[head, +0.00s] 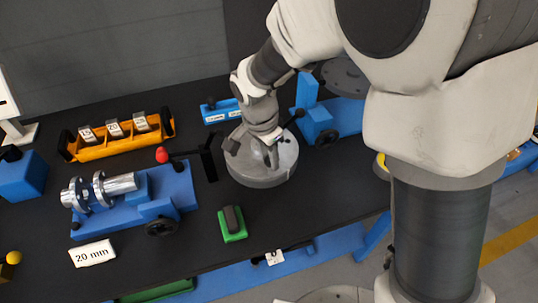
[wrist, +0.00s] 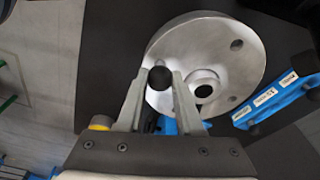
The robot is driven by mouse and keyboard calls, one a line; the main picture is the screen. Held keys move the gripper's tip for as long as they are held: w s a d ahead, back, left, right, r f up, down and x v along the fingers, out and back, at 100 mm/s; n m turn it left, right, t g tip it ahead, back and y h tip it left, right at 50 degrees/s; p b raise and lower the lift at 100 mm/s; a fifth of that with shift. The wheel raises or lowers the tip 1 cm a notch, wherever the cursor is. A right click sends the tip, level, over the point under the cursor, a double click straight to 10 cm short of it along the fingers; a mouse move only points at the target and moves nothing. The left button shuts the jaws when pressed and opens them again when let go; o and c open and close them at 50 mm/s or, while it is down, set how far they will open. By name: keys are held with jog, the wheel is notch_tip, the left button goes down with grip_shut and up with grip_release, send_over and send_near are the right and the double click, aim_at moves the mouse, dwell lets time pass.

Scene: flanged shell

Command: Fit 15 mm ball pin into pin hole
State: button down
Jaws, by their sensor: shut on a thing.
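My gripper (wrist: 160,80) is shut on the ball pin (wrist: 159,76), whose round black ball head shows between the fingertips in the wrist view. The pin's shank is hidden. The flanged shell (wrist: 190,38) is a round grey metal disc with a raised boss, a large dark bore and smaller holes near its rim. The ball appears over the disc beside the boss; I cannot tell its height or whether the pin touches the shell. In the head view my gripper (head: 268,150) is over the shell (head: 262,178), and the ball pin cannot be made out.
A blue holder with white labels (wrist: 270,97) lies right of the shell in the wrist view. A blue fixture with a metal shaft (head: 130,195), an orange tray (head: 120,145), a green block (head: 232,223) and a "20 mm" card (head: 92,253) stand left. Another blue fixture (head: 325,120) is behind.

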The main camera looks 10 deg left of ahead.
jog(key=shift+f+b, duration=0.4)
jog(key=shift+f, duration=0.2)
jog(key=shift+c, duration=2.4)
grip_release()
jog(key=shift+r, duration=0.1)
notch_tip(320, 180, up, 17)
jog(key=s+a+p, duration=0.1)
jog(key=s+p, duration=0.1)
jog(key=shift+a, duration=0.25)
jog(key=shift+d+r, duration=0.1)
jog(key=shift+r, duration=0.05)
